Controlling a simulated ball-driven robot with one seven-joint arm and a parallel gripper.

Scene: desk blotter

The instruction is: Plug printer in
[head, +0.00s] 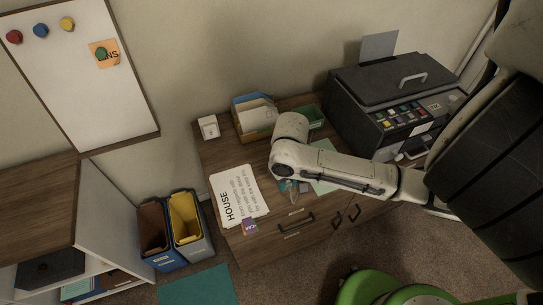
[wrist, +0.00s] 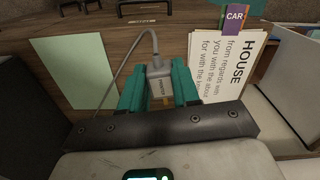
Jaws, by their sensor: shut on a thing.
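My gripper (wrist: 157,72) has teal fingers on both sides of a grey plug (wrist: 158,82) in the wrist view and is shut on it. The plug carries small lettering that I cannot read surely. A grey cable (wrist: 122,58) loops from its top end to the left. In the head view my gripper (head: 289,188) is low over the desk, right of the printed sheet, and the arm partly hides it. The black printer (head: 375,95) stands at the desk's back right. A small white box (head: 208,127), possibly a socket, is at the back left corner, apart from my gripper.
A HOUSE sheet (head: 238,197) and a CAR card (head: 249,227) lie at front left. A pale green sheet (head: 325,160) lies under my arm. A paper holder (head: 255,117) and green tray (head: 311,116) stand at the back. Bins (head: 188,218) stand left of the desk.

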